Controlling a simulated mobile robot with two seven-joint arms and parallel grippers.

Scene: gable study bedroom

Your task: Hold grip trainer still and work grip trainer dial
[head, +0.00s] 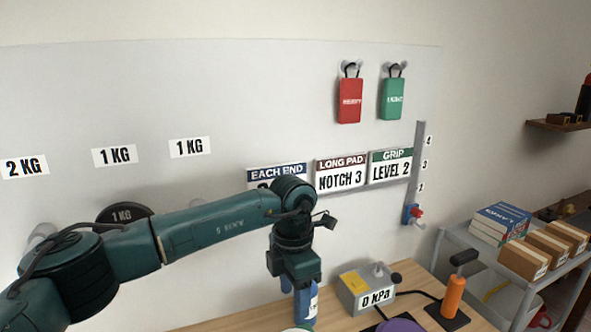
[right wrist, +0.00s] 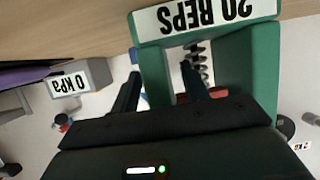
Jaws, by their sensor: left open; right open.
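In the right wrist view, a green frame-like device (right wrist: 248,62), which looks like the grip trainer, shows upside down with a white "20 REPS" label and a dark coil spring (right wrist: 202,62). My right gripper (right wrist: 160,75) is open, its two dark fingers reaching towards the green frame's opening; I cannot tell whether they touch it. A bit of red shows behind; I cannot make out the dial. In the head view my left gripper (head: 294,284) is open and points down above the desk. A blue cylinder with a white label (head: 311,303) stands beside or behind it.
A grey "0 kPa" box (head: 354,294) and an orange-handled device (head: 453,295) stand on the desk (head: 215,325). The board cards include "GRIP LEVEL 2" (head: 390,167). A numbered grey rail (head: 416,160) hangs right of them. A trolley with books (head: 499,224) is at right.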

